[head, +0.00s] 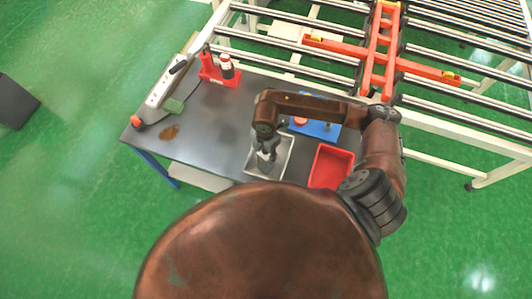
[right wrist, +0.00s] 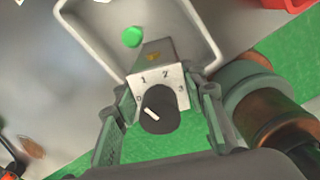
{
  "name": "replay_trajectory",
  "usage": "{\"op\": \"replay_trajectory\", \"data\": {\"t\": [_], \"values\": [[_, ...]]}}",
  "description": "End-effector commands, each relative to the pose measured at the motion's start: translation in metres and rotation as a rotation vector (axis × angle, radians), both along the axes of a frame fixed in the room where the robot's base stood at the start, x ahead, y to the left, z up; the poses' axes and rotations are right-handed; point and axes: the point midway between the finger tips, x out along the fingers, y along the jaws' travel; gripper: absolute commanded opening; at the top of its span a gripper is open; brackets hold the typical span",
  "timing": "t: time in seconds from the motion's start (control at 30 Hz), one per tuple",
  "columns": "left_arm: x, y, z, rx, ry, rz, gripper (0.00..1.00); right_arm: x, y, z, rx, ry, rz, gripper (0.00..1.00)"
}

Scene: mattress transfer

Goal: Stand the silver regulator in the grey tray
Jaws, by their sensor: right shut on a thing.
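The silver regulator (right wrist: 150,77) shows in the right wrist view, with a numbered silver face and a black knob. My right gripper (right wrist: 158,97) is shut on it, one finger on each side. The grey tray (right wrist: 72,18) has its pale rim around the regulator's far part in that view. In the head view, my right gripper (head: 265,160) points down over the grey tray (head: 289,155). The regulator is mostly hidden there by the gripper, and I cannot tell whether it touches the tray floor. My left gripper is not in view.
A red tray (head: 331,167) stands right of the grey tray, with a blue board (head: 320,130) behind. A red holder with bottles (head: 222,75) and a power strip (head: 166,84) are at the table's back left. A roller conveyor (head: 300,72) lies behind. The table's left middle is mostly clear.

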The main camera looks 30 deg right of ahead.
Motion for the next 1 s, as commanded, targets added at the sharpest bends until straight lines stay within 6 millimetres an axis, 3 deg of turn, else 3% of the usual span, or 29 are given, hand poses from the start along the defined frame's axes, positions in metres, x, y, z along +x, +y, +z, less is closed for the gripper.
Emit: {"op": "replay_trajectory", "data": {"t": [0.07, 0.1, 0.33, 0.73, 1.0], "values": [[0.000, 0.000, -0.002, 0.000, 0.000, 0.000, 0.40, 0.001, 0.000, -0.002, 0.001, -0.002, 0.000, 0.00], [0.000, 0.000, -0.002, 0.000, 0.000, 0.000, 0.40, 0.000, 0.000, -0.003, 0.000, 0.000, 0.000, 0.40], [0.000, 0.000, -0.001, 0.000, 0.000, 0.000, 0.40, 0.000, 0.000, -0.002, 0.000, 0.000, -0.001, 0.56], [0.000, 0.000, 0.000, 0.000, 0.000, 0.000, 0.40, 0.001, 0.000, 0.006, 0.000, -0.003, -0.001, 0.56], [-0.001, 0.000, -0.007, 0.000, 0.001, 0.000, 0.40, 0.002, 0.000, 0.057, 0.000, -0.005, 0.001, 0.56]]}}
